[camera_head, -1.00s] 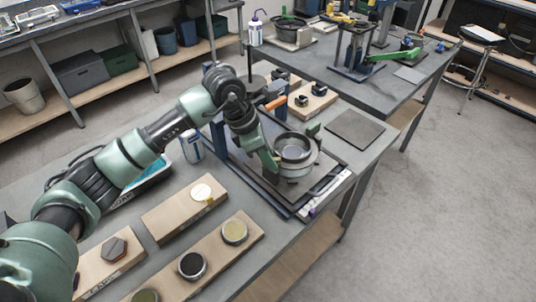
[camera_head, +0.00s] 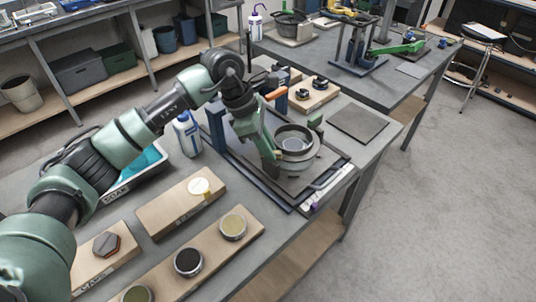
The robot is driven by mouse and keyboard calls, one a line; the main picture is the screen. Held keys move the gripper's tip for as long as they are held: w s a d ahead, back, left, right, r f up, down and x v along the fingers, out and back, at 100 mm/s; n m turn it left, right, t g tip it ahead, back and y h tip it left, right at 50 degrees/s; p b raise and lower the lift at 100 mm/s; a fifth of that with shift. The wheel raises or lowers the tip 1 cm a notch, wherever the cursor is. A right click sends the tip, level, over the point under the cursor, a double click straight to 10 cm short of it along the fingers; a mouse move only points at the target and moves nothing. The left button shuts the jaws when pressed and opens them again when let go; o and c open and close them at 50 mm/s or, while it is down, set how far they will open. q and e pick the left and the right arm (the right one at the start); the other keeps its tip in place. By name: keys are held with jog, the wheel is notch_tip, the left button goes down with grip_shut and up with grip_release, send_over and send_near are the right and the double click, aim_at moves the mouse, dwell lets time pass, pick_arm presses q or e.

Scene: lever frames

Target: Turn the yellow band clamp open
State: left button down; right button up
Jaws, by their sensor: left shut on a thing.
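A round grey metal pot (camera_head: 294,138) with a wide collar stands on a dark plate within a blue-framed fixture (camera_head: 218,130). My left gripper (camera_head: 271,166) is at the pot's left front side, with its green fingers pointing down. It is shut on a part there, which the fingers mostly hide. I cannot make out a yellow band around the pot from this view. A small yellow tab (camera_head: 207,195) shows beside a pale disc on a wooden block, apart from the gripper. My right gripper is not in view.
An orange handle (camera_head: 276,94) and a dark green knob (camera_head: 315,120) stand close to the pot. Wooden blocks with round lids (camera_head: 189,262) lie at the front. A white-and-blue bottle (camera_head: 187,134) stands left. A flat dark plate (camera_head: 358,125) lies right.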

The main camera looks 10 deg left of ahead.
pick_arm(q)
jog(key=m+g+b, duration=0.1)
jog(key=m+b, duration=0.2)
jog(key=m, duration=0.1)
jog(key=shift+w+f+g+b, duration=0.1)
jog(key=shift+w+g+b, duration=0.05)
jog(key=shift+g+b, duration=0.25)
jog(key=shift+m+g+y+b, duration=0.3)
jog(key=shift+m+g+b, duration=0.45)
jog(key=shift+m, duration=1.35)
jog(key=shift+r, duration=0.2)
jog(key=c, duration=1.7)
grip_release()
jog(key=shift+d, duration=0.1)
jog(key=b+v, duration=0.1)
jog(key=v, duration=0.6)
jog(key=shift+r, duration=0.35)
